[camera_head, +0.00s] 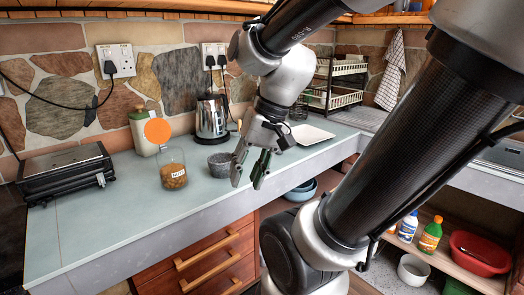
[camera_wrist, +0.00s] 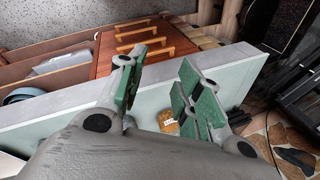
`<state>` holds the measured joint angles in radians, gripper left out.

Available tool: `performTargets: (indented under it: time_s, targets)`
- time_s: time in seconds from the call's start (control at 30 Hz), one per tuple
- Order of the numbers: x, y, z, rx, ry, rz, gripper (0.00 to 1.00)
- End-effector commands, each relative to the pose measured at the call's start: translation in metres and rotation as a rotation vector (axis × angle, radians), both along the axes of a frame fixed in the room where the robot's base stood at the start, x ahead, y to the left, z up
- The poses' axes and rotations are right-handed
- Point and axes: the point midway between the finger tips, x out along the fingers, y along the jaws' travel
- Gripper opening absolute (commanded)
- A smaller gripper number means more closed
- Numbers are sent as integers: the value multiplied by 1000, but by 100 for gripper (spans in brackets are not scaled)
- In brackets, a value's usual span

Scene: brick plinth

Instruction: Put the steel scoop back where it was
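I cannot make out the steel scoop in either view. My gripper (camera_head: 249,172) is open above the front part of the pale green counter (camera_head: 110,215), with nothing visible between its fingers. In the wrist view its green-padded fingers (camera_wrist: 160,92) are spread wide apart. A glass jar (camera_head: 173,170) with brown contents and a small label stands on the counter to the left of my gripper. A small grey bowl (camera_head: 219,163) stands between the jar and my gripper. My fingers and wrist hide part of the counter.
A black and steel appliance (camera_head: 66,170) is at the counter's left end. A cream canister (camera_head: 141,134), an orange disc (camera_head: 157,131) and a steel kettle (camera_head: 212,119) are near the jar. A white tray (camera_head: 309,134) and dish rack (camera_head: 335,85) are right. Wooden drawers (camera_head: 205,262) are below.

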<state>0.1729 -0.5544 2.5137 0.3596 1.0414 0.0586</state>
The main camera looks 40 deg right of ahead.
Motion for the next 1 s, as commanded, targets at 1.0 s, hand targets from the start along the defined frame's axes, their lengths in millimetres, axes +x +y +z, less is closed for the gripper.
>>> performTargets:
  time_s: [1.0]
  targets:
    - [-1,-41,39,-382,-208,320,35]
